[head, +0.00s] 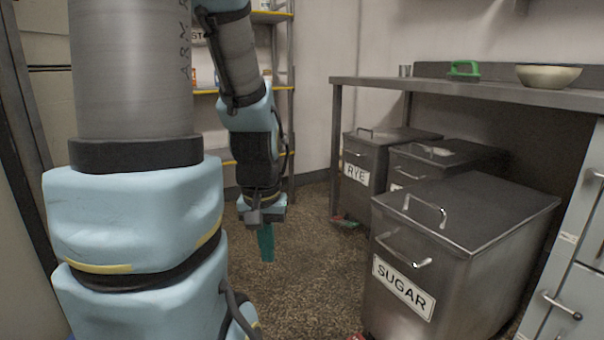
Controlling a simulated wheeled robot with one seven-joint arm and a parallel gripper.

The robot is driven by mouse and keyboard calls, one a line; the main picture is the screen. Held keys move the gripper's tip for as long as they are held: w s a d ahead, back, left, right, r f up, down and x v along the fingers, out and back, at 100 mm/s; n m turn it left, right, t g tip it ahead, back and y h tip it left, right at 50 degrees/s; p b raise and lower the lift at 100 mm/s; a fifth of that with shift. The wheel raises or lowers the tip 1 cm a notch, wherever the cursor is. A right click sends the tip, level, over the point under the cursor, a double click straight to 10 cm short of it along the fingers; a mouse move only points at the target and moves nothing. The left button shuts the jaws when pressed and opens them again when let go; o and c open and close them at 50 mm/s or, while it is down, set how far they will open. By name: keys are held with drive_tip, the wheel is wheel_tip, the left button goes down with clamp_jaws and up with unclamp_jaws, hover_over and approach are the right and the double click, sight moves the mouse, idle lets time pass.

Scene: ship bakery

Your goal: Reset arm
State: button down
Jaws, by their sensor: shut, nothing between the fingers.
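My arm comes down from the upper left, with its lower part bent downward in the middle left of the head view. My gripper (266,243) hangs at its end, pointing down, with teal fingers together and nothing between them. It is above the speckled brown floor, left of the bins and apart from them. The near column of my arm hides much of the left side.
A metal bin labelled SUGAR (468,225) stands at right, with a RYE bin (356,184) and another bin (460,158) behind it. A steel counter (440,88) above holds a green-handled tool (464,70) and a bowl (548,76). Shelves (284,90) stand behind my arm.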

wheel_tip(320, 180, up, 33)
drive_tip(key=p, duration=3.1)
drive_tip(key=c, duration=1.6)
unclamp_jaws()
